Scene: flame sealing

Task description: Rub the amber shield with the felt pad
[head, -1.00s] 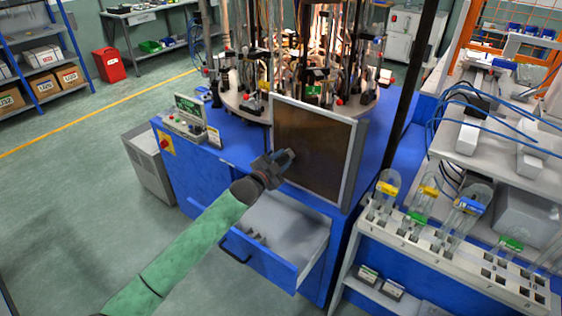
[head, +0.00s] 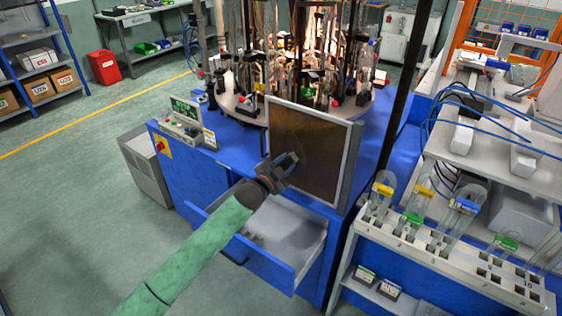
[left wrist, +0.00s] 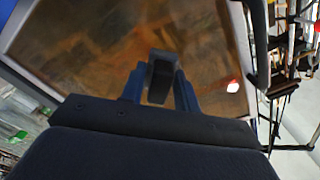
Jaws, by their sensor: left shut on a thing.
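The amber shield (head: 312,145) is a brown, see-through panel in a light grey frame, upright at the front of the blue machine. It also fills much of the left wrist view (left wrist: 95,45). My left gripper (head: 284,165) is in front of the shield's lower left part. In the left wrist view its blue fingers (left wrist: 160,85) are shut on a small dark grey block, the felt pad (left wrist: 161,72). The pad is at or close to the shield's face; I cannot tell whether it touches. My right gripper does not show.
An open blue drawer (head: 290,262) sticks out below the shield, under my left arm. A control panel (head: 186,125) stands on the machine's left. A white rack (head: 455,262) with glass tubes stands at the right. Behind the shield is a round table crowded with glassware.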

